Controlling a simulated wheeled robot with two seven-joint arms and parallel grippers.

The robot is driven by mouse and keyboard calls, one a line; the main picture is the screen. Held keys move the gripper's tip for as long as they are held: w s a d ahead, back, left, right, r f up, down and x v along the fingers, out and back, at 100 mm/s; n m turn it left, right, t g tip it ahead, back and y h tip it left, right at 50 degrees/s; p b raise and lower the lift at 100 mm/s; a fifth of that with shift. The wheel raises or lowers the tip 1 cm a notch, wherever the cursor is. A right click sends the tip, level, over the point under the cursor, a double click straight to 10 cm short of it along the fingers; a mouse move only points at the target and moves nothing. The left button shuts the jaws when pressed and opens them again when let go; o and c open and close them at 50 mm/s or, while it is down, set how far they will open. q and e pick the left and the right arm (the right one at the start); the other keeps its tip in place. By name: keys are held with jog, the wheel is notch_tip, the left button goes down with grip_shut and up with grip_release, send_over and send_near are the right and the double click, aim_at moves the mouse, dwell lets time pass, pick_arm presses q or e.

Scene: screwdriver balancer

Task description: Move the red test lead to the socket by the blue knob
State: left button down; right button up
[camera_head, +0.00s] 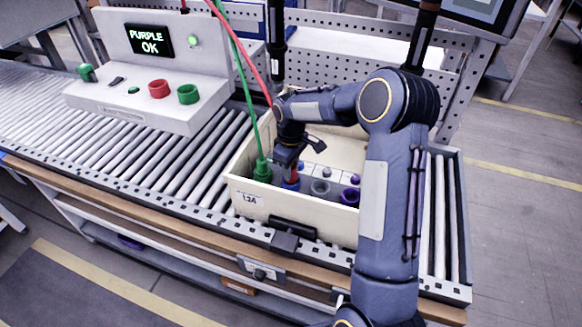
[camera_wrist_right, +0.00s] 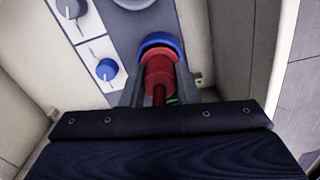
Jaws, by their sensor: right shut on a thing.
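The red test lead (camera_head: 247,62) hangs from above and runs down to my right gripper (camera_head: 290,174). My right gripper is shut on its red plug, which also shows in the right wrist view (camera_wrist_right: 159,77). The plug's tip is at the blue-ringed socket (camera_wrist_right: 157,41), lined up with it; I cannot tell how deep it sits. The blue socket (camera_head: 291,184) shows just below the gripper in the head view. The blue knob (camera_wrist_right: 106,69) is beside that socket, and it shows in the head view (camera_head: 301,165). My left gripper is not in view.
A cream crate (camera_head: 246,197) on the roller conveyor holds the socket panel. A green plug (camera_head: 262,170) with its lead stands left of my gripper. A grey socket (camera_head: 320,187) and purple socket (camera_head: 350,196) lie right. A control box (camera_head: 150,85) reads "PURPLE OK".

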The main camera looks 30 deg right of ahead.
jog(key=shift+f, duration=0.25)
jog(key=o, duration=1.2)
jog(key=shift+c, duration=0.2)
notch_tip(320, 180, up, 8)
jog(key=p, duration=0.5)
jog(key=shift+f, duration=0.1)
